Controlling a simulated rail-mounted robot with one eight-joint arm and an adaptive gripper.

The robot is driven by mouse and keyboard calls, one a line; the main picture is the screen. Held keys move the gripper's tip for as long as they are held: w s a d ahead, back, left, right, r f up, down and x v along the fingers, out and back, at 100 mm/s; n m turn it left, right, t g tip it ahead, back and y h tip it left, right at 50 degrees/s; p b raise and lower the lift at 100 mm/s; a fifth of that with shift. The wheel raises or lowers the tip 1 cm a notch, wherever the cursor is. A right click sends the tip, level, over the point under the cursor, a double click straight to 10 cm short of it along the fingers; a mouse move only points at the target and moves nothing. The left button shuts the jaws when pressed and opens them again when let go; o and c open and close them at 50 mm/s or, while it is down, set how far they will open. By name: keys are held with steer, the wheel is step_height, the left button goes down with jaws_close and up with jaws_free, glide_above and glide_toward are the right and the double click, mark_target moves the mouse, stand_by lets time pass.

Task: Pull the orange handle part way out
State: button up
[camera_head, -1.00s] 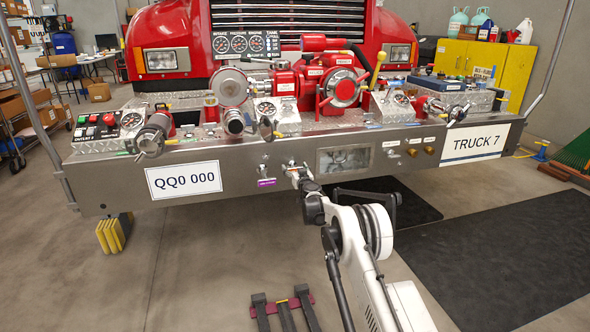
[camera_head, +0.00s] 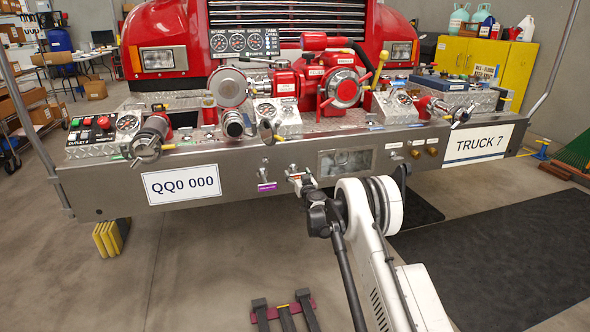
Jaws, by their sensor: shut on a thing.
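The orange handle is a small pull on the front face of the steel bumper (camera_head: 110,196), left of the recessed window. A metal T-shaped pull (camera_head: 293,170) shows at my gripper (camera_head: 299,183), which is shut on what I take to be this handle. The gripper and wrist cover most of it, so its orange marking and how far it stands out cannot be made out. A similar pull with a purple label (camera_head: 267,187) sits just to the left, apart from the gripper.
Black and brass knobs (camera_head: 432,152) sit on the bumper to the right, past the recessed window (camera_head: 345,162). Valves and gauges line the bumper top. A pallet-like stand (camera_head: 284,308) with dark bars lies on the floor.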

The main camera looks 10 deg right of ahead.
steer(key=shift+s, duration=0.35)
steer(key=o, duration=1.7)
steer(key=s, duration=0.4)
steer(key=s+d, duration=0.1)
steer(key=s, duration=0.7)
steer(key=shift+d, duration=0.15)
